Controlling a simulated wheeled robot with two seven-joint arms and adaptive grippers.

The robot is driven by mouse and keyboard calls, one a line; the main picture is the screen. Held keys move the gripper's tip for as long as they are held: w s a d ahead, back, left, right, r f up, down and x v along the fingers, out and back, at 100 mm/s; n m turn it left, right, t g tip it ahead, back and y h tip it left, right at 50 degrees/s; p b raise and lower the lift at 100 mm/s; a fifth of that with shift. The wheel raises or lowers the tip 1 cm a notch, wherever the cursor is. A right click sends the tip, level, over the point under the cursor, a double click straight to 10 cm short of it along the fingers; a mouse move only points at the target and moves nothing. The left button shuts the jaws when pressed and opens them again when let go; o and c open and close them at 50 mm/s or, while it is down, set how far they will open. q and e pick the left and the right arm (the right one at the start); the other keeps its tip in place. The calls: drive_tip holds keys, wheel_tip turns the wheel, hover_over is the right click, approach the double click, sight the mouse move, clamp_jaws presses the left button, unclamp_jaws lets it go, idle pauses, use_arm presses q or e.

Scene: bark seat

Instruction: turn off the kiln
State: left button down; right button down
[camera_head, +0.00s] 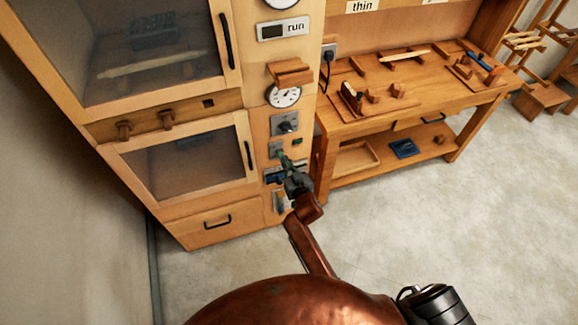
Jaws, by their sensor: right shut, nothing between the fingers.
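The kiln (178,110) is a tall wooden cabinet with glass doors at the left. Its control panel (259,104) runs down its right side. A display (283,29) near the top reads "run". Below it are a round gauge (283,95), a dark knob on a grey plate (285,124) and a small green piece (297,141). My right gripper (285,162) is shut and empty, with its tips at the lower panel, in front of a small grey plate (275,149). I cannot tell whether it touches. It partly hides the lower controls. My left gripper is out of view.
A wooden workbench (375,122) with wooden blocks and tools stands right of the kiln. A blue item (404,148) lies on its lower shelf. A wooden rack (540,97) stands at the far right. The floor in front is clear.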

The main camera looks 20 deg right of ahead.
drive_tip(key=v, duration=1)
drive_tip(key=shift+s+a, duration=0.3)
drive_tip(key=shift+a, duration=0.1)
drive_tip(key=s+d+f+n+g, duration=0.1)
drive_tip(key=s+f+g, duration=0.35)
drive_tip(key=f, duration=1.05)
drive_tip(key=s+f+n+g, duration=0.1)
drive_tip(key=s+f, duration=0.6)
drive_tip(key=f, duration=0.8)
drive_tip(key=s+d+f+g, duration=0.2)
drive_tip(key=s+f, duration=0.6)
drive_tip(key=s, duration=0.1)
drive_tip(key=s+d+f+g, duration=0.2)
drive_tip(key=s+f, duration=0.6)
drive_tip(key=s+d+f+g, duration=0.1)
drive_tip(key=s+d+f, duration=0.1)
drive_tip(key=s, duration=0.8)
drive_tip(key=s+d+f+g, duration=0.2)
drive_tip(key=s+f, duration=0.3)
drive_tip(key=s, duration=0.5)
drive_tip(key=s+d+f+g, duration=0.2)
drive_tip(key=s+f, duration=0.1)
drive_tip(key=s, duration=0.7)
drive_tip(key=shift+s+d+f, duration=0.25)
drive_tip(key=shift+d+f, duration=0.15)
